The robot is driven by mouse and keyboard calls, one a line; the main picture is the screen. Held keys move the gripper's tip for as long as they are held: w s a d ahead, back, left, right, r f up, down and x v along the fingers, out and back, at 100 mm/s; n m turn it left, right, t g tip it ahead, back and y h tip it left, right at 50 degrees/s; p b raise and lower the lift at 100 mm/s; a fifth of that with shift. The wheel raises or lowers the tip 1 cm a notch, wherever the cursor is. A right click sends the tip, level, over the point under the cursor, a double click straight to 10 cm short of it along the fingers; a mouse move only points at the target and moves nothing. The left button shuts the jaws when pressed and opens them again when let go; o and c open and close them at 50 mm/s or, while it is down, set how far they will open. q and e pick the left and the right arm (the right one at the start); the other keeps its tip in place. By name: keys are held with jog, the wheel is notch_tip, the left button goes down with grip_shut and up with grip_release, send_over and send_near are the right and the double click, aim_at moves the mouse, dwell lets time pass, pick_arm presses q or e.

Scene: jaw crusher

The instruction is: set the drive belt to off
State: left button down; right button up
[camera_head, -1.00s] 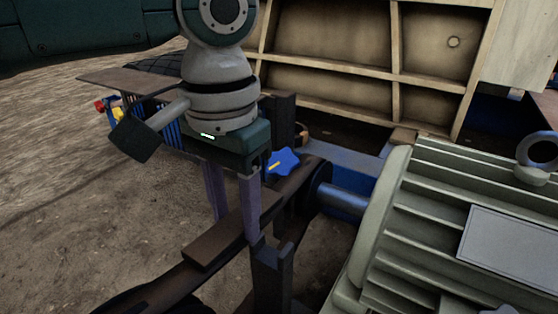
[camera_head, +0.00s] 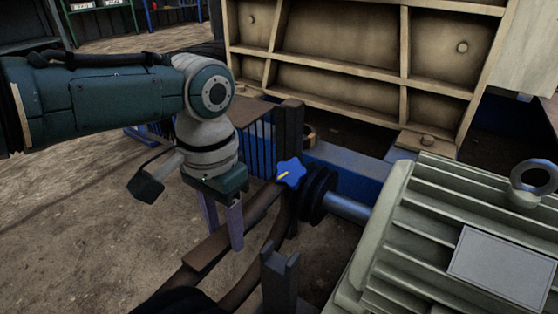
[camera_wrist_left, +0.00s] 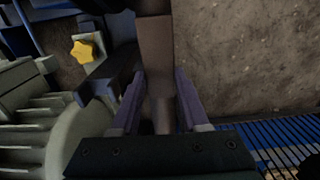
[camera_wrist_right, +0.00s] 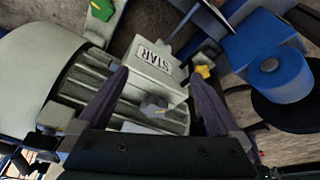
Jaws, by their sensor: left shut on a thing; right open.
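The brown strip (camera_head: 207,249) slants toward the dark pulley (camera_head: 318,194) on the motor shaft. I cannot tell whether it is the drive belt or a bar lying along it. My left gripper (camera_head: 222,230) is shut on this strip from above, and the left wrist view shows the strip (camera_wrist_left: 157,55) running between its fingers (camera_wrist_left: 158,100). A dark forked post (camera_head: 280,278) stands right of the fingers.
The finned motor (camera_head: 440,240) fills the right. A blue star knob (camera_head: 291,173) sits by the pulley, close to the left gripper. The crusher's ribbed beige wall (camera_head: 340,90) stands behind. Open dirt floor (camera_head: 80,220) lies at left. Green (camera_wrist_right: 102,9) and yellow (camera_wrist_right: 203,71) knobs show in the right wrist view.

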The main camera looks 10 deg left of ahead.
aim_at(223, 234)
pick_arm(q)
jog(key=shift+s+a+f, duration=0.1)
jog(key=shift+a+f, duration=0.1)
jog(key=shift+f, duration=0.05)
jog(key=c, duration=0.8)
grip_release()
jog(key=o, duration=0.4)
jog(key=shift+w+r, duration=0.1)
jog(key=shift+w, duration=0.1)
jog(key=shift+s+r, duration=0.1)
jog(key=shift+r+p, duration=0.4)
jog(key=shift+p, duration=0.05)
notch_tip(223, 234, up, 9)
jog(key=p, duration=0.7)
